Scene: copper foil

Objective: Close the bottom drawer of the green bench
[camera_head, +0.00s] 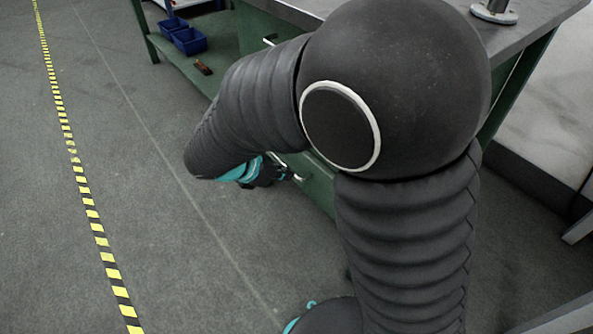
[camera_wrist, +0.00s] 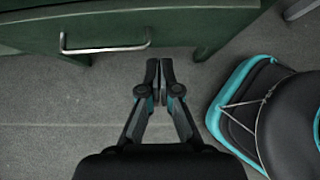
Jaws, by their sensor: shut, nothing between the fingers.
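The green bench (camera_head: 516,92) stands at the upper right in the head view, largely hidden behind my arm. Its bottom drawer (camera_wrist: 190,22) runs across the top of the wrist view, with a silver bar handle (camera_wrist: 105,48) at the left. The head view shows a small part of this drawer (camera_head: 318,186) beside my arm; how far it stands out is hard to tell. My gripper (camera_wrist: 160,65) is shut and empty, its tips just below the drawer's front edge and right of the handle. In the head view my gripper (camera_head: 284,176) is partly hidden by my arm.
Blue bins (camera_head: 189,40) and a small brown object (camera_head: 203,67) are on the bench's lower shelf. Open grey floor lies left, with yellow-black tape (camera_head: 83,190). My base fills the wrist view's right side.

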